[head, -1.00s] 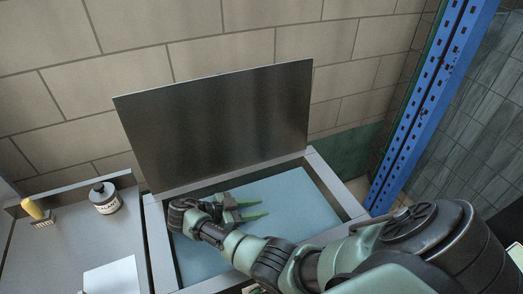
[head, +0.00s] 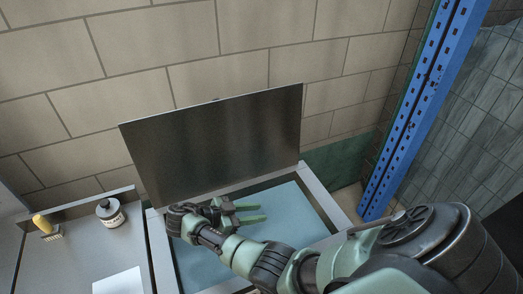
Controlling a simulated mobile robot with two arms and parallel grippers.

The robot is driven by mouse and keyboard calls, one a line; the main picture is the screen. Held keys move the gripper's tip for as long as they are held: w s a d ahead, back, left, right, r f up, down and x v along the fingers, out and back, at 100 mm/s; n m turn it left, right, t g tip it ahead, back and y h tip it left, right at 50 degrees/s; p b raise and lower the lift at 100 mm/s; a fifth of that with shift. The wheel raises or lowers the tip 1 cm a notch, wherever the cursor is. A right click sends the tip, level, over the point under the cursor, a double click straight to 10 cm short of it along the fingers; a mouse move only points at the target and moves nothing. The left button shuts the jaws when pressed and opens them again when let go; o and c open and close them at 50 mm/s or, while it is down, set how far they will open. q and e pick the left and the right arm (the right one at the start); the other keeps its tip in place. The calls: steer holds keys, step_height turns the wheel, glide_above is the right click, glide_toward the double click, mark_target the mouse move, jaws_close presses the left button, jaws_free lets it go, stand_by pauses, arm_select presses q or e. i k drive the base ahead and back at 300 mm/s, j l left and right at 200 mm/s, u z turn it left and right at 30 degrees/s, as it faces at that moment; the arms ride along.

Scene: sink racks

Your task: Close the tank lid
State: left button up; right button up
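The tank lid (head: 215,145) is a dark flat metal panel. It stands raised along the back edge of the tank, in front of the tiled wall. The tank (head: 331,205) has a grey metal rim and a light blue surface inside. My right gripper (head: 262,213) is over the tank, in front of the lid's lower part, with its green fingers apart and nothing between them. I cannot tell whether the gripper or wrist touches the lid. My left gripper is not in view.
Left of the tank is a metal counter (head: 75,262) with a labelled canister (head: 110,213), a yellow-handled brush (head: 42,224) and a white sheet (head: 118,282). A blue perforated post (head: 412,120) stands to the right of the tank.

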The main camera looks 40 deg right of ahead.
mark_target(179, 155)
steer(key=k, duration=0.9)
